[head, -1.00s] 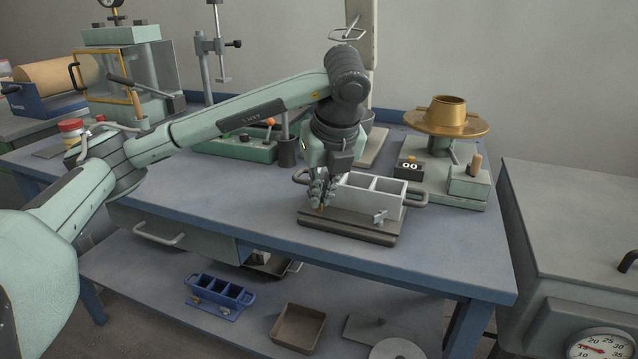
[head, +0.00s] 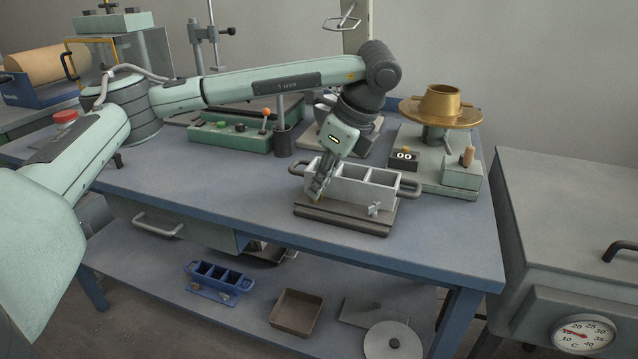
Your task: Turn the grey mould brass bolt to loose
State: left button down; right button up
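The grey mould (head: 366,190) is a three-compartment block with a handle at each end, standing on a dark base plate (head: 345,217) on the bench. A silver wing-shaped bolt (head: 374,208) shows at its front right. My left gripper (head: 317,190) reaches down at a slant to the mould's front left end. Its fingers cover the spot there, and only a tiny brassy hint shows at the fingertips, so I cannot make out the brass bolt or whether the fingers grip it. My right gripper is not in view.
Behind the mould stand a brass bowl-like table (head: 441,108) on a green base and a small counter box (head: 404,159). The lower shelf holds a blue mould (head: 218,282) and a brown tray (head: 296,312). The bench front is clear.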

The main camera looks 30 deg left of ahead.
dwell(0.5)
pick_arm(q)
jog(key=c, duration=1.7)
grip_release()
jog(key=shift+r, duration=0.1)
jog(key=v, duration=0.8)
